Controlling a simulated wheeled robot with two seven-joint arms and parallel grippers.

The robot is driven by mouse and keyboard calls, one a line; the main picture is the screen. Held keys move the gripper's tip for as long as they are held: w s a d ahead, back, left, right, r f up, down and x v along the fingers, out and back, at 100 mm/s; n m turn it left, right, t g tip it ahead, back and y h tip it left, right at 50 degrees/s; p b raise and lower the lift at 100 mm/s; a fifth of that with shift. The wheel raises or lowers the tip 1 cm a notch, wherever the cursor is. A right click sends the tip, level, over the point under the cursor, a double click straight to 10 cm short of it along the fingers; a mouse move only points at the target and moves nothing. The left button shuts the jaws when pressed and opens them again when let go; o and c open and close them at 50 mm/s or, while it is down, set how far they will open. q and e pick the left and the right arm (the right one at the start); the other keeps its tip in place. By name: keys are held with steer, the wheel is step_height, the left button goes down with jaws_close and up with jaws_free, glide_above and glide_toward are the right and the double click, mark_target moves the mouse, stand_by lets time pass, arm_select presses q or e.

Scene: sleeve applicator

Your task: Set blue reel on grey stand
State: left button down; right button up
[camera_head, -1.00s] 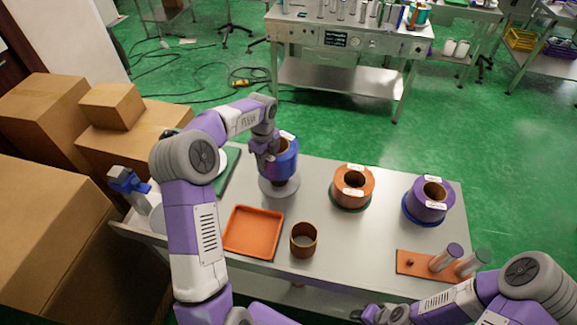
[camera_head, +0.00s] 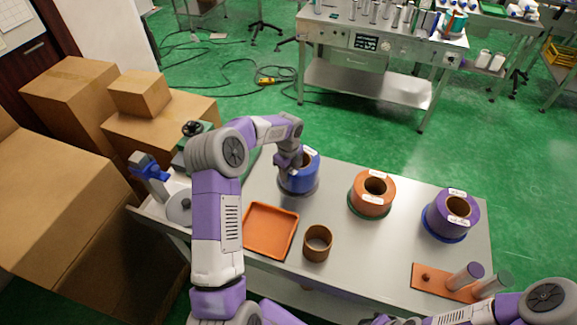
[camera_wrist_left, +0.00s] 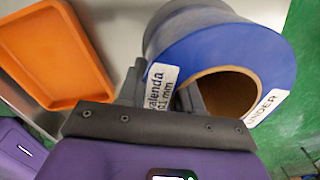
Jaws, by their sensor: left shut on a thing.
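The blue reel (camera_head: 304,172) has white labels and a brown hollow core, and it also shows in the left wrist view (camera_wrist_left: 240,58). It is upright and low over the grey stand (camera_head: 313,191), whose round rim shows below it; whether it rests fully there I cannot tell. My left gripper (camera_head: 290,164) is shut on the reel's wall; in the wrist view (camera_wrist_left: 162,92) one finger is outside and the other inside the core. My right gripper (camera_head: 378,320) is barely in view at the bottom edge, and its jaws cannot be made out.
An orange tray (camera_head: 270,231) and a brown ring (camera_head: 317,243) are in front on the table (camera_head: 360,255). An orange reel (camera_head: 373,192) and a purple reel (camera_head: 451,214) stand to the right. An orange board (camera_head: 430,281) with two posts is front right. Cardboard boxes (camera_head: 75,205) are at left.

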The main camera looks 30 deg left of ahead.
arm_select(q)
steer(key=shift+w+f, duration=0.15)
steer(key=shift+f, duration=0.4)
steer(key=shift+f, duration=0.15)
steer(key=c, duration=0.8)
jaws_free()
steer(key=shift+f, duration=0.1)
steer(key=shift+o, duration=0.2)
step_height(320, 180, up, 12)
steer(key=shift+r+p, duration=0.15)
steer(key=shift+p, duration=0.8)
